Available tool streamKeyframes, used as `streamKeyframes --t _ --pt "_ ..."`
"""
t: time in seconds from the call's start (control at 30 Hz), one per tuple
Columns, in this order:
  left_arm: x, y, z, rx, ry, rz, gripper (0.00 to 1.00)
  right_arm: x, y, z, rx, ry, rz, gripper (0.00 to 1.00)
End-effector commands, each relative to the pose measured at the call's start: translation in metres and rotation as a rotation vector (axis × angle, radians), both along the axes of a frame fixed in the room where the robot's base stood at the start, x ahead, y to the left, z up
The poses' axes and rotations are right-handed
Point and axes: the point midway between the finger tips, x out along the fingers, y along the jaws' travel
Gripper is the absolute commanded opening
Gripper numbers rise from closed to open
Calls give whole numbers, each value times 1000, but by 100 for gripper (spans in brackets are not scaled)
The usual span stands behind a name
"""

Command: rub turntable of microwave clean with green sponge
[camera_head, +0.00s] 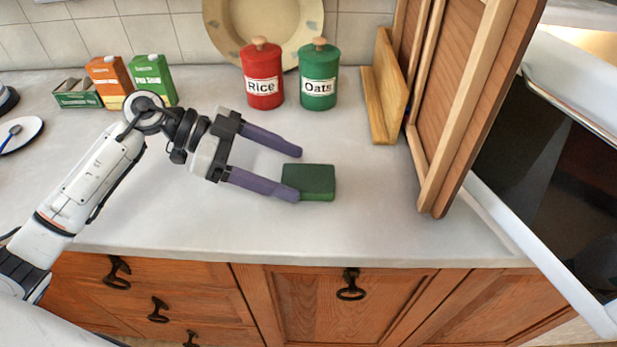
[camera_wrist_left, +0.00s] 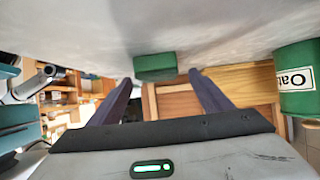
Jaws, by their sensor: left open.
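The green sponge (camera_head: 309,181) lies flat on the light worktop in the head view. My left gripper (camera_head: 300,175) is open, with its two purple fingers pointing right. The near fingertip reaches the sponge's left edge; I cannot tell whether it touches. In the left wrist view the sponge (camera_wrist_left: 155,66) shows ahead, between the two fingertips. The microwave (camera_head: 545,190) stands at the right with a dark front. Its turntable is not visible. My right gripper is not in view.
Red Rice (camera_head: 264,78) and green Oats (camera_head: 319,78) canisters stand behind the sponge. A wooden board (camera_head: 383,95) and a tilted wooden shutter-like panel (camera_head: 465,90) stand between them and the microwave. Cartons (camera_head: 110,80) stand at the back left. The worktop's front middle is clear.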

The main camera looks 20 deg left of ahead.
Motion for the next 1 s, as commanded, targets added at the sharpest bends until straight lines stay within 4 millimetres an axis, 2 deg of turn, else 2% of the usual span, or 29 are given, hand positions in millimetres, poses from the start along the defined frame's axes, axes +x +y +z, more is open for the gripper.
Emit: streamKeyframes --t 0.2,0.3,0.6,0.87,0.9,1.0 --pt "4 -31 -11 -6 0 -3 73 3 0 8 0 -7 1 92" --pt "7 -40 -17 -4 -1 -1 73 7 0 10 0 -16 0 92" --pt "9 -43 -20 -1 -1 0 73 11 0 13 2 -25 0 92" --pt "8 -43 -20 -2 -1 0 30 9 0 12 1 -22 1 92" --pt "8 -43 -20 -2 -1 0 26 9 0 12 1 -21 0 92" --pt "8 -43 -20 -2 -1 0 26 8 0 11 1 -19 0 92"
